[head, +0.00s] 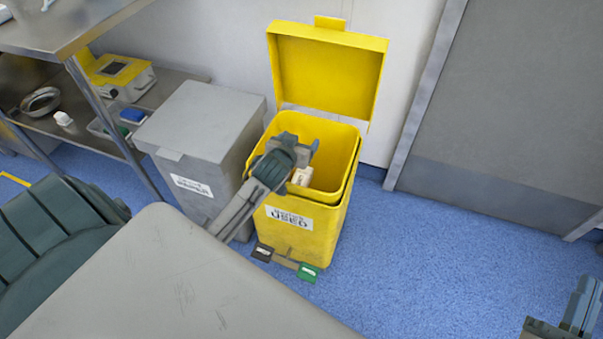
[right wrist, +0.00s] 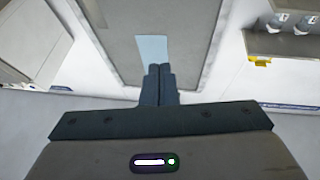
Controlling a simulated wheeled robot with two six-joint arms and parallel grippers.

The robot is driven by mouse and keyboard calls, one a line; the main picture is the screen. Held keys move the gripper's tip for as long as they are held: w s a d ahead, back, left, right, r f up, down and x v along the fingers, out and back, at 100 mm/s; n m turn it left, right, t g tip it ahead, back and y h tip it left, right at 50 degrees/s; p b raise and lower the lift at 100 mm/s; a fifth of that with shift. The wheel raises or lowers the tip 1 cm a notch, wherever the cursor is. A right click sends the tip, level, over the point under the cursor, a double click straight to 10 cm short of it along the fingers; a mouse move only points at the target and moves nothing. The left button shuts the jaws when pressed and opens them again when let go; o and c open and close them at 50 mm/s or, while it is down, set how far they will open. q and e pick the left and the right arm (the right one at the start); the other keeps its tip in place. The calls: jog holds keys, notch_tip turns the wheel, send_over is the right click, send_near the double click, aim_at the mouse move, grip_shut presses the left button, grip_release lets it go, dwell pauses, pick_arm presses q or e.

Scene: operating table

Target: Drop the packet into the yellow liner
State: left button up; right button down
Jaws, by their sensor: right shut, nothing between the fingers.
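The yellow bin (head: 313,238) stands on the blue floor with its lid (head: 327,75) raised. The yellow liner (head: 345,143) is the open inner part at its top, and its bottom is hidden. My left gripper (head: 303,168) points down over the opening. The small cream packet (head: 302,177) shows right at its lower end, inside the outline of the opening. My right gripper (head: 582,305) is at the lower right corner, away from the bin. In the right wrist view its fingers (right wrist: 160,72) are together and empty.
A grey lidded bin (head: 200,125) stands close left of the yellow one. Pedals (head: 286,261) stick out at the yellow bin's foot. A grey tabletop (head: 170,280) fills the lower left foreground. A steel shelf (head: 170,82) is at upper left. Floor right of the bin is clear.

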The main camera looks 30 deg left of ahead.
pick_arm(q)
jog(key=shift+s, duration=0.1)
jog(key=p+v, duration=0.2)
jog(key=v, duration=0.8)
jog(key=shift+s+d+r, duration=0.15)
jog(key=shift+s, duration=0.15)
pick_arm(e)
notch_tip(320, 180, down, 11)
jog(key=s+g, duration=0.1)
jog(key=g, duration=0.5)
jog(key=shift+s+a+m+g, duration=0.2)
jog(key=shift+a+m+g, duration=0.1)
jog(key=shift+m, duration=0.1)
jog(key=shift+r, duration=0.15)
